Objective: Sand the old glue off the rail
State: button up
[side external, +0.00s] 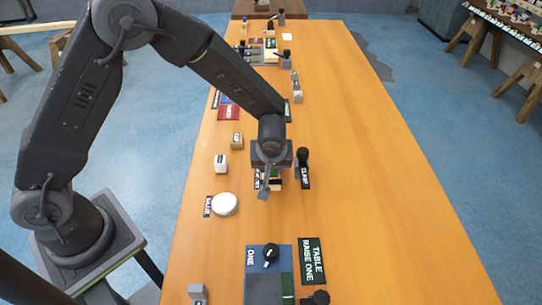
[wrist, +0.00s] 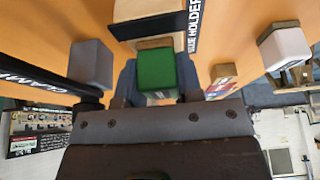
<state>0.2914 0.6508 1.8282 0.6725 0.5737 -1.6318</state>
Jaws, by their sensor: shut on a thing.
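My gripper (wrist: 157,82) is shut on a green block (wrist: 154,69), which sits between its two fingers in the wrist view. A tan layer shows along the block's edges. In the side view my gripper (side external: 269,186) is low over the middle of the table, with a bit of green (side external: 275,182) beside it. Just beyond the block in the wrist view is a pale wooden piece (wrist: 147,27) by a black label ending in HOLDER (wrist: 194,22). I cannot tell whether this piece is the rail, and no old glue can be made out.
A clamp (side external: 303,160) stands close to the right of my gripper. A white block (side external: 221,163), a tan block (side external: 237,141) and a round white glue pot (side external: 225,204) stand to its left. A dial panel (side external: 262,263) lies nearer. The table's right side is clear.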

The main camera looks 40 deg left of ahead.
jog(key=shift+s+d, duration=0.6)
jog(key=shift+s, duration=0.05)
jog(key=shift+w+a, duration=2.05)
jog(key=shift+w+a+r, duration=0.1)
jog(key=shift+w+a, duration=0.05)
notch_tip(320, 180, up, 8)
